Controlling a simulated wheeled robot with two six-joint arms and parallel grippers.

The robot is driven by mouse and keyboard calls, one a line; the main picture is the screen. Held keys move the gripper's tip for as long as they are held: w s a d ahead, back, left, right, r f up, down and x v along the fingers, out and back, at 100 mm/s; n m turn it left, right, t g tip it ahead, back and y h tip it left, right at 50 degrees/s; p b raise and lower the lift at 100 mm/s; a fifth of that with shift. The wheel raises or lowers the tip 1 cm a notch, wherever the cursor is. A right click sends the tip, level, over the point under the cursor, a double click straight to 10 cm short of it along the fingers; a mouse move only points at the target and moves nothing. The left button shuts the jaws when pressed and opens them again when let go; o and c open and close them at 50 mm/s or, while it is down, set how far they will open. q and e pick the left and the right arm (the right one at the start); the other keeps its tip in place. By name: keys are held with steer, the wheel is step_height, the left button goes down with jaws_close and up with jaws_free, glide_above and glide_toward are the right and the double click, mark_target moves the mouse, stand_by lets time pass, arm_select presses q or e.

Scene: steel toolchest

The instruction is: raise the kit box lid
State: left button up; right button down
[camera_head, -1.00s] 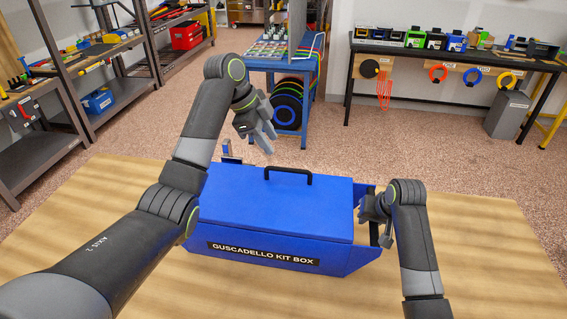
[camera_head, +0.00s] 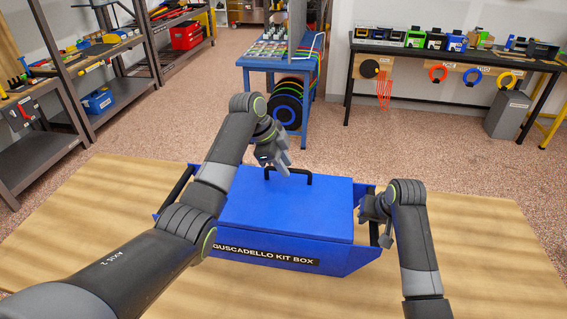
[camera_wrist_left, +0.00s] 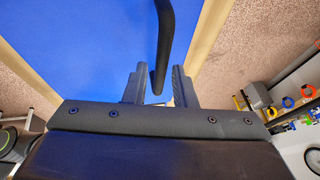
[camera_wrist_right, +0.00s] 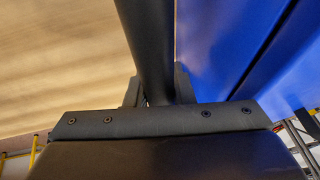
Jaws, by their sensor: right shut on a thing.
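The blue kit box (camera_head: 340,259) sits on the wooden table with its lid (camera_head: 315,207) down. The black lid handle (camera_head: 310,178) stands at the lid's far edge. My left gripper (camera_head: 284,170) is at this handle; in the left wrist view its open fingers (camera_wrist_left: 160,88) stand on either side of the handle bar (camera_wrist_left: 163,40), with gaps showing. My right gripper (camera_head: 382,226) is at the box's right end. In the right wrist view its fingers (camera_wrist_right: 160,90) are shut on the black side handle (camera_wrist_right: 150,35). My left arm hides part of the box's left side.
The wooden table (camera_head: 480,250) is bare around the box. A black side handle (camera_head: 180,186) shows at the box's left end. Beyond the table are a blue cart (camera_head: 262,62), a workbench (camera_head: 450,57) and shelves, all apart from the box.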

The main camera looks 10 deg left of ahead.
arm_select(q)
jaws_close()
steer(key=shift+s+r+t, duration=0.5)
steer(key=shift+s+r, duration=0.05)
steer(key=shift+r, duration=0.25)
steer(key=s+r+m+t, duration=0.1)
steer(key=s+r+t, duration=0.5)
steer(key=s+r, duration=0.1)
steer(key=shift+s+m+t+h, duration=0.3)
steer(key=shift+s+m+h, duration=0.1)
steer(key=shift+s, duration=0.2)
steer(key=shift+o, duration=1.4)
jaws_free()
steer(key=shift+r, duration=0.1)
